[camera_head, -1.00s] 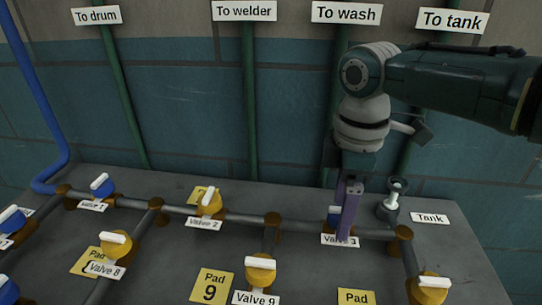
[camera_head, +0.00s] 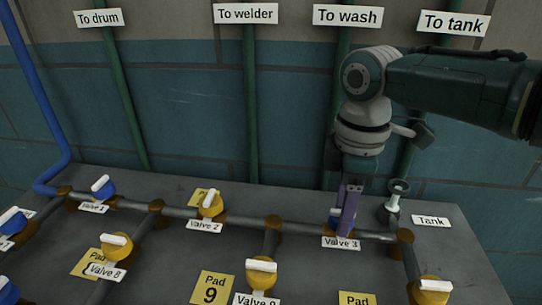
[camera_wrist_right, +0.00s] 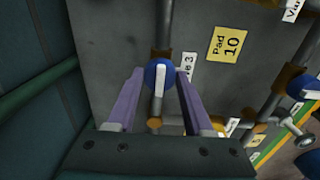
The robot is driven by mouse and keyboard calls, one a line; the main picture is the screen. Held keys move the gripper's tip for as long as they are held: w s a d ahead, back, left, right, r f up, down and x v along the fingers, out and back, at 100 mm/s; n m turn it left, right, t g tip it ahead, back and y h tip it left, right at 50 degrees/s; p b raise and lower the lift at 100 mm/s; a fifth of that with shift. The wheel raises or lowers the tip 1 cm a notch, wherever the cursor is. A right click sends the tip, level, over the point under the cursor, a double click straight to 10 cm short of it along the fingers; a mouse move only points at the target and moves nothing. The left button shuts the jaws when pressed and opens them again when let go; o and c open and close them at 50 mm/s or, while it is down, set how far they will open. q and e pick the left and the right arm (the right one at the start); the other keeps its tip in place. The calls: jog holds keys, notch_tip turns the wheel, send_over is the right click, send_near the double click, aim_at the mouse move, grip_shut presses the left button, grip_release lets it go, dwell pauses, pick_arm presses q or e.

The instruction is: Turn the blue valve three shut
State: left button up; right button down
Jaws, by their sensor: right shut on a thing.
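Blue valve three (camera_head: 333,218) sits on the rear pipe behind its "Valve 3" label (camera_head: 341,243). My right gripper (camera_head: 347,217) reaches down over it, and its purple fingers hide much of the valve in the head view. In the right wrist view the round blue body with its white handle (camera_wrist_right: 159,76) lies between the two purple fingers, which are shut on it. The handle lies roughly along the pipe there. My left gripper is in neither view.
A grey fitting (camera_head: 395,200) stands just right of my right gripper, near the "Tank" label (camera_head: 431,221). Yellow valve 2 (camera_head: 211,204) and yellow valve 9 (camera_head: 261,266) are on nearby pipes. The wall with green pipes (camera_head: 250,110) rises behind the bench.

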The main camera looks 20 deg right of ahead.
dwell(0.3)
jog(key=m+p, duration=0.2)
jog(key=m, duration=0.1)
jog(key=shift+r, duration=0.15)
jog(key=m+p, duration=0.2)
jog(key=m, duration=0.3)
jog(key=m+p, duration=0.1)
jog(key=m, duration=0.8)
jog(key=shift+m+p, duration=0.35)
jog(key=shift+m, duration=0.05)
jog(key=shift+c, duration=1.4)
grip_release()
